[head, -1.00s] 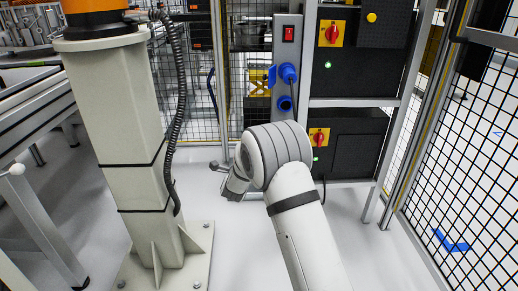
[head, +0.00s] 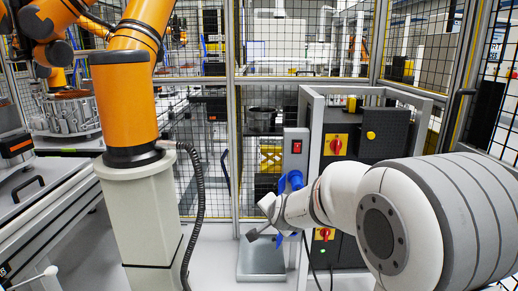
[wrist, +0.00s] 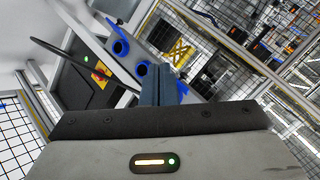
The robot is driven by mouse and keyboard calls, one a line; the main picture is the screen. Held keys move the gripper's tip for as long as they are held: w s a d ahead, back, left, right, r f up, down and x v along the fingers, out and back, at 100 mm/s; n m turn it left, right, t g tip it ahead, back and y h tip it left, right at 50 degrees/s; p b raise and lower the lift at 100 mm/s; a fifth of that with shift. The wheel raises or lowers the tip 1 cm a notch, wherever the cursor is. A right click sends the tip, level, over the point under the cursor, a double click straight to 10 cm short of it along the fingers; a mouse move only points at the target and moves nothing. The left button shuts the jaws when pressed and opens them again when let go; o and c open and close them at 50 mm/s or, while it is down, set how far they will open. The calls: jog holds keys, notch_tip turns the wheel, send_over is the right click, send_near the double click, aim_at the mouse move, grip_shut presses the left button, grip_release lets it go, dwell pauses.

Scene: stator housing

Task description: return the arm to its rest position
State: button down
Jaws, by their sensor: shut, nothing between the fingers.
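My arm reaches in from the right of the head view, its large white and grey joint close to the camera. My gripper (head: 254,236) is at its far end, small and partly cut off by the wrist, in front of the control cabinet's left side. In the wrist view my gripper's fingers (wrist: 157,84) are together, with nothing visible between them. They point towards the panel with blue sockets (wrist: 121,47).
A black cabinet (head: 385,135) with red-yellow switches stands behind my arm. A grey post with a red switch (head: 297,146) and blue connectors is beside my wrist. An orange robot on a pale pedestal (head: 146,217) stands left. Mesh fencing closes the back and right.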

jog(key=s+d+r+n+g+p, duration=0.2)
jog(key=s+d+r+n+p, duration=0.1)
jog(key=s, duration=0.8)
jog(key=s+d+r+n+g+h+p, duration=0.1)
jog(key=s+d+r+n+g+p, duration=0.2)
jog(key=s+r+p, duration=0.4)
jog(key=s+d+r+n+g+p, duration=0.3)
jog(key=s+d+r+p, duration=0.2)
jog(key=s, duration=0.9)
jog(key=shift+s+d+r+h+p, duration=0.3)
jog(key=shift+s+r+h+p, duration=0.15)
jog(key=shift+r, duration=0.3)
